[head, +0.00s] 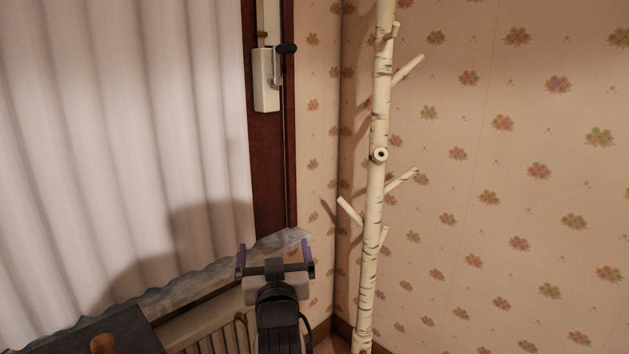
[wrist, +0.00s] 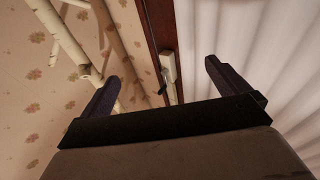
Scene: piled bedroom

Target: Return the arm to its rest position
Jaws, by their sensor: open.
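My gripper (head: 275,256) is at the bottom middle of the head view, with its two fingers spread apart and nothing between them. In the wrist view my gripper (wrist: 160,88) also shows open and empty, with one dark finger at each side. My arm comes up from the bottom edge of the head view. The gripper appears in front of the curtain's lower edge and the window ledge; how far it is from them I cannot tell.
A birch-trunk coat stand (head: 375,190) with short pegs stands right of my gripper. A white curtain (head: 110,130) hangs at left, beside a dark wooden frame (head: 272,170) with a crank (head: 286,49). A radiator (head: 215,338) is low down. Flowered wall (head: 520,180) fills the right.

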